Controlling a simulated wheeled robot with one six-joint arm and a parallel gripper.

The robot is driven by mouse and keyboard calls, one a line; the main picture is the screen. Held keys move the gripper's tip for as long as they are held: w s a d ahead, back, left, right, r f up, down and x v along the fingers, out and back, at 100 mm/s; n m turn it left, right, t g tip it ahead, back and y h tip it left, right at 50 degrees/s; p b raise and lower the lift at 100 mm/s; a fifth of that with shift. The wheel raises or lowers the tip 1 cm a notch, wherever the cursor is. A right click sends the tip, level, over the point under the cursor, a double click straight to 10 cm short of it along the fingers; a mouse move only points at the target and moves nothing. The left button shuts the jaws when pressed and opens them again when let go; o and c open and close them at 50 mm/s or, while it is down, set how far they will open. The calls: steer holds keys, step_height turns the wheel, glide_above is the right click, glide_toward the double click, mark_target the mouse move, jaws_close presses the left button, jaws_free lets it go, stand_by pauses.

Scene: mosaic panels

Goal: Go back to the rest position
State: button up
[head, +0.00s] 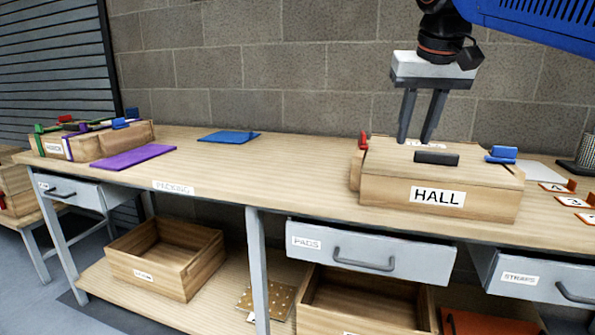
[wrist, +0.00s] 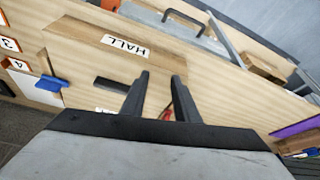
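My gripper (head: 421,118) hangs above the wooden box labelled HALL (head: 440,198), with its fingers pointing down. In the wrist view its two fingers (wrist: 160,98) stand apart with nothing between them. The HALL box also shows below the fingers in the wrist view (wrist: 85,65); its lid has a dark handle (head: 436,158). The fingertips look close to the back part of the lid; whether they touch it I cannot tell.
A blue clip (head: 502,154) and a red clip (head: 363,140) sit at the box's sides. A purple mat (head: 133,158) and a blue mat (head: 229,136) lie on the bench (head: 290,165). Another wooden box (head: 90,142) stands far left. The PADS drawer (head: 371,252) is below. Mid-bench is clear.

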steer(key=s+d+f, duration=0.2)
steer(key=s+f, duration=0.4)
steer(key=f, duration=0.5)
steer(key=s+d+f, duration=0.2)
steer(key=s+f, duration=0.5)
steer(key=f, duration=0.5)
steer(key=s+d+f, duration=0.2)
steer(key=s+f, duration=0.4)
steer(key=f, duration=0.6)
steer(key=shift+s+f+n, duration=0.2)
steer(key=shift+s+n, duration=0.1)
steer(key=shift+n, duration=0.1)
